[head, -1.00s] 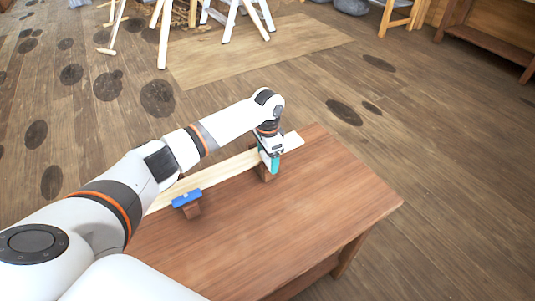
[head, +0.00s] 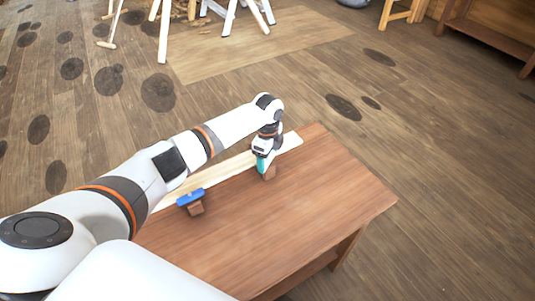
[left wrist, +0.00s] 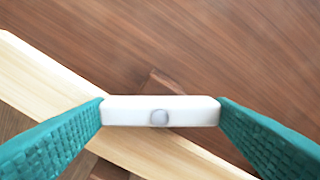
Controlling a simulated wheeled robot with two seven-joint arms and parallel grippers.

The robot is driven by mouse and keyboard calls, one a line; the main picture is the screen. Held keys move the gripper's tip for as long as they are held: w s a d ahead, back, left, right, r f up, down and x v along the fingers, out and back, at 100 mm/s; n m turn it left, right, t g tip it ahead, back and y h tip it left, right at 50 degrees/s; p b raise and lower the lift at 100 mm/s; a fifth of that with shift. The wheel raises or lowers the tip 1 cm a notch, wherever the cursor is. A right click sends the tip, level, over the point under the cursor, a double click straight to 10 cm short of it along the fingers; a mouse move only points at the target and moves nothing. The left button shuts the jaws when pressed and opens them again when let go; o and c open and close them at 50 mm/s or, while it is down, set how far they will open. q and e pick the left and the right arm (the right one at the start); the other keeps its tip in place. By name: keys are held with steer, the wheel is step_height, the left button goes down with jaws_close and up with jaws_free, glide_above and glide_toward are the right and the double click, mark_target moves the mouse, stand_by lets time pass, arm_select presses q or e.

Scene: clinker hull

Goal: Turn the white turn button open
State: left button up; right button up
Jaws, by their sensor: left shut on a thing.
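The white turn button (left wrist: 135,111) lies between the teal fingers of my left gripper (left wrist: 160,112) in the left wrist view, with a finger against each end. A round grey pivot shows at its middle. The button sits at a slant to the pale plank (left wrist: 60,90), across a brown block (left wrist: 158,82). In the head view my left gripper (head: 263,164) is down at the plank's far part and hides the white button. A blue turn button (head: 190,197) sits on another brown block nearer along the plank (head: 230,165). My right gripper is not in view.
The brown wooden bench (head: 300,210) is clear to the right of the plank. Its right edge drops to the plank floor (head: 440,180). White trestle legs (head: 232,20) stand on the floor at the back, well away from the bench.

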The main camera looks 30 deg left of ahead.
mark_target(268, 159)
arm_select(q)
steer(key=m, duration=0.3)
steer(key=shift+w+r, duration=0.1)
steer(key=shift+m, duration=1.8)
steer(key=o, duration=1)
step_height(268, 159, up, 12)
steer(key=shift+b, duration=0.75)
